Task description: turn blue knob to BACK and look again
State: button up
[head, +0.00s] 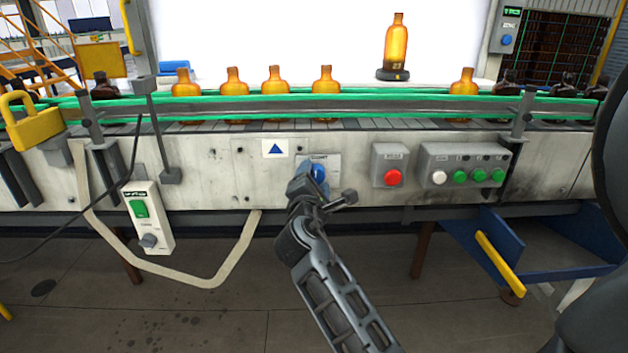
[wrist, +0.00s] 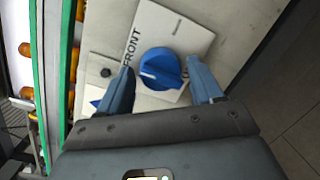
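The blue knob (wrist: 161,70) sits on a white plate (wrist: 188,36) on the conveyor's front panel. The word FRONT is readable on the plate in the wrist view. A second label on the plate is too small to read. In the head view the knob (head: 318,172) is partly hidden behind my gripper (head: 308,178). In the wrist view my gripper (wrist: 162,80) is open, with one finger on each side of the knob. Gaps show between the fingers and the knob, and I cannot tell whether either finger touches it.
A red button box (head: 391,152) and a box of white and green buttons (head: 462,178) are to the right. A green-switch pendant (head: 141,208) hangs left. Amber bottles (head: 275,80) stand along the conveyor; one bottle (head: 396,44) stands on a dark base behind it.

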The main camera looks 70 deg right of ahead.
jog(key=c, duration=0.8)
jog(key=shift+m, duration=0.4)
jog(key=shift+s+d+r+m+t+y+b, duration=0.1)
jog(key=shift+m+t+y+b, duration=0.3)
jog(key=shift+m, duration=2.15)
jog(key=shift+s+a+r+m+t+y+b, duration=0.15)
jog(key=shift+m+y+b, duration=0.25)
jog(key=shift+m, duration=2.1)
jog(key=shift+w+d+f+m+t+y+b, duration=0.15)
jog(key=shift+m+t+y+b, duration=0.3)
jog(key=shift+m, duration=2.1)
jog(key=shift+s+r, duration=0.1)
jog(key=shift+s, duration=0.05)
